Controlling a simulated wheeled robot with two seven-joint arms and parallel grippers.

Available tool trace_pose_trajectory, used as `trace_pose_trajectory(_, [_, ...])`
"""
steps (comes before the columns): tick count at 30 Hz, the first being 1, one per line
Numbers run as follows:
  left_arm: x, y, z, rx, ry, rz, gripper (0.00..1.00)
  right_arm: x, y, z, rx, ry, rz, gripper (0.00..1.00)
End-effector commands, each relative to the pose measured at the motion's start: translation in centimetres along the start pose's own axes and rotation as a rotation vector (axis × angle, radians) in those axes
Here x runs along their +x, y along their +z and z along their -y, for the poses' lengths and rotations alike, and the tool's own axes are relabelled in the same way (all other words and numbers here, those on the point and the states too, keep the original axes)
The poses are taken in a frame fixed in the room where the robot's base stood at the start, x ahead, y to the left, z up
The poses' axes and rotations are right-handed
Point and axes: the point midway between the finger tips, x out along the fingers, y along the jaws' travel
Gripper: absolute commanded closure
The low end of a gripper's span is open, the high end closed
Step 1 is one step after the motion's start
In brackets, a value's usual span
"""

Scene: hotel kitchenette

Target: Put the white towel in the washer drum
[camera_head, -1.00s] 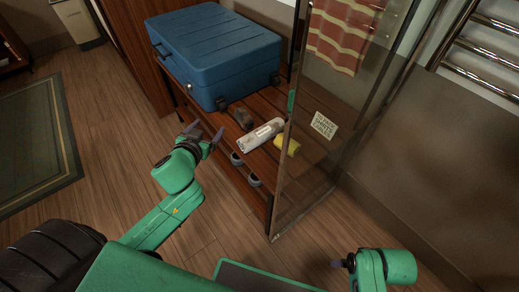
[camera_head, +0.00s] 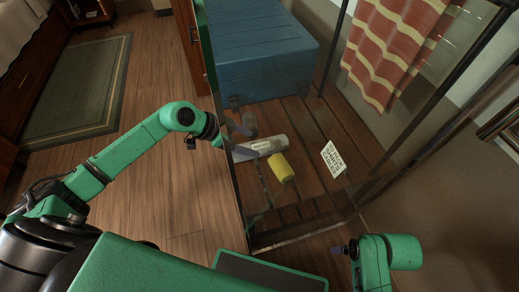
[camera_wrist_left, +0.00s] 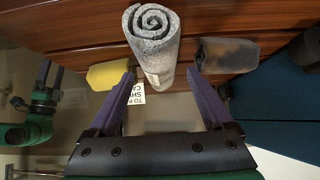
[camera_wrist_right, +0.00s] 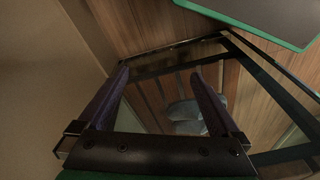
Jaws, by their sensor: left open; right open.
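A rolled whitish-grey towel (camera_head: 260,148) with a label lies on the slatted wooden bench, seen through the glass panel in the head view. In the left wrist view the towel (camera_wrist_left: 152,45) shows its spiral end, just beyond and between my open fingertips. My left gripper (camera_head: 236,142) is open and empty beside the towel's left end; contact cannot be told. My right gripper (camera_head: 338,250) is low at the right, away from the bench; the right wrist view shows its fingers (camera_wrist_right: 160,73) open and empty. No washer drum is in view.
A yellow roll (camera_head: 280,167) lies right beside the towel. A dark item (camera_wrist_left: 228,55) lies on its other side. A blue suitcase (camera_head: 262,60) stands behind. Wooden floor (camera_head: 150,170) is clear at left.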

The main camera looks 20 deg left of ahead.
Motion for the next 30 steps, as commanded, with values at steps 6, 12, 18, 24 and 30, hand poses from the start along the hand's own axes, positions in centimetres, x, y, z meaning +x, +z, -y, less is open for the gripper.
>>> trace_pose_trajectory(6, [3.5, 0.4, 0.0, 0.000, 0.001, -0.004, 0.15, -3.4, 0.2, 0.4, -0.011, -0.012, -0.015, 0.01])
trace_pose_trajectory(12, [5.3, 0.2, 0.0, 0.001, 0.000, -0.001, 0.15, -2.1, -1.1, 1.6, -0.032, -0.041, -0.095, 0.01])
trace_pose_trajectory(18, [5.2, 0.2, 0.0, 0.001, 0.000, 0.000, 0.38, -2.2, -1.1, 1.6, -0.032, -0.040, -0.095, 0.01])
trace_pose_trajectory(24, [5.2, 0.1, 0.0, 0.001, 0.000, -0.001, 0.98, -2.2, -1.1, 1.6, -0.032, -0.040, -0.095, 0.01])
trace_pose_trajectory(30, [5.0, 0.0, 0.0, 0.001, 0.000, -0.002, 0.98, -2.3, -1.1, 1.5, -0.031, -0.040, -0.093, 0.01])
